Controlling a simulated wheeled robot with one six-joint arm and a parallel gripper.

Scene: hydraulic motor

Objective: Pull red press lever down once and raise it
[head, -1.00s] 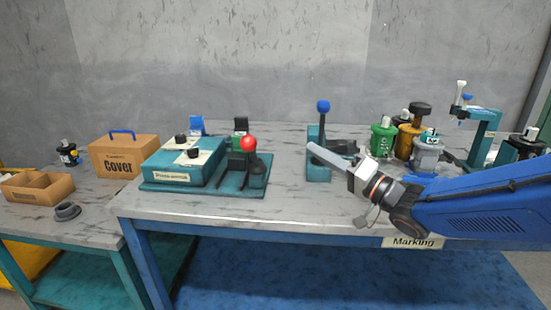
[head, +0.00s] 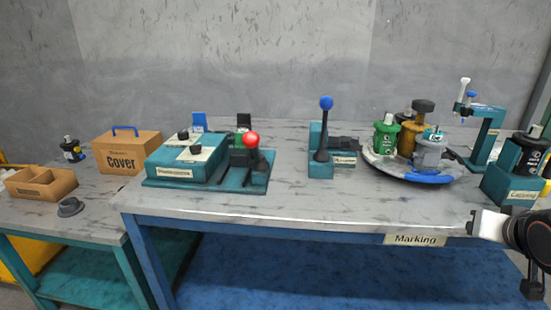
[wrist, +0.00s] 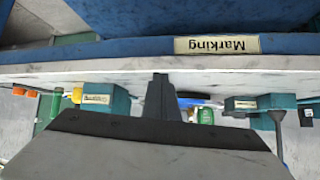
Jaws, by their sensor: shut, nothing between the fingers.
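The red-knobbed lever (head: 251,139) stands up on a teal press base (head: 255,182), left of the bench middle in the head view. I cannot pick out its red knob in the wrist view. My gripper is at the lower right of the head view (head: 474,226), in front of the bench's front edge and far right of the red lever. In the wrist view, which is upside down, its dark fingers (wrist: 160,95) are together and hold nothing. It touches nothing that I can see.
A blue-knobbed lever (head: 325,104) stands right of the red one. A turntable (head: 455,170) carries several motors. A capping station (head: 514,185) is at the right. A teal control box (head: 180,165) and cardboard cover box (head: 125,155) are left. The bench front strip is clear.

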